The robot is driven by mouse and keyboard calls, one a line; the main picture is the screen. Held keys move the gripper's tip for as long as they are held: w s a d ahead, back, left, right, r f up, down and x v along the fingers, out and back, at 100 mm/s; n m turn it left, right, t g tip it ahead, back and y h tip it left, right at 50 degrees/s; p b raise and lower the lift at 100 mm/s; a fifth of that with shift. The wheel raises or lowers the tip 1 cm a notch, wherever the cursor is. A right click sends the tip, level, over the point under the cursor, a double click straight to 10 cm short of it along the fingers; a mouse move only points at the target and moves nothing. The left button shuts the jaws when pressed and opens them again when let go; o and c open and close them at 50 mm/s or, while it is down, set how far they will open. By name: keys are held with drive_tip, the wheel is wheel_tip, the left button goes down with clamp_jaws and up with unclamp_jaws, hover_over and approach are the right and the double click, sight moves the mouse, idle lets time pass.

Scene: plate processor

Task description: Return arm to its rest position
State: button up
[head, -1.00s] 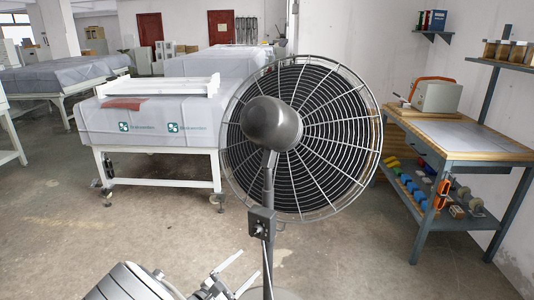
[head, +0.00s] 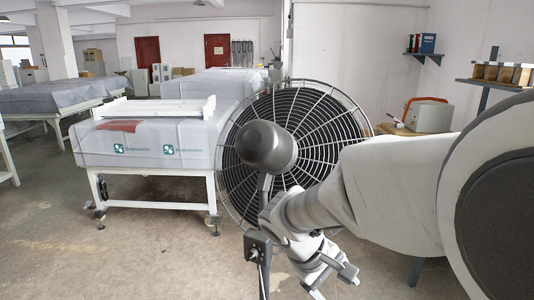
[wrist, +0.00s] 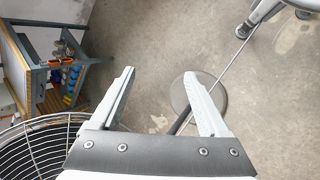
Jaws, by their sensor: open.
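My gripper (head: 335,283) is open and empty at the lower middle of the head view, in front of the fan's stand. My arm reaches in from the right edge and hides most of the workbench.
A large pedestal fan (head: 262,146) stands close by; its wire guard (wrist: 40,145) fills the wrist view's lower left. A covered white machine (head: 150,145) stands left. The workbench (wrist: 36,60) is partly hidden. Open floor (head: 60,255) lies front left.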

drive_tip(key=s+r+m+t+y, duration=0.4)
drive_tip(key=s+r+m+y, duration=0.4)
drive_tip(key=s, duration=0.5)
wheel_tip(320, 180, up, 15)
drive_tip(key=n+h+p, duration=0.1)
drive_tip(key=h+p, duration=0.1)
drive_tip(key=p, duration=1.3)
drive_tip(key=shift+r, duration=0.35)
drive_tip(key=shift+c, duration=0.3)
drive_tip(key=c, duration=0.4)
drive_tip(key=shift+a+n, duration=0.15)
drive_tip(key=shift+n, duration=0.15)
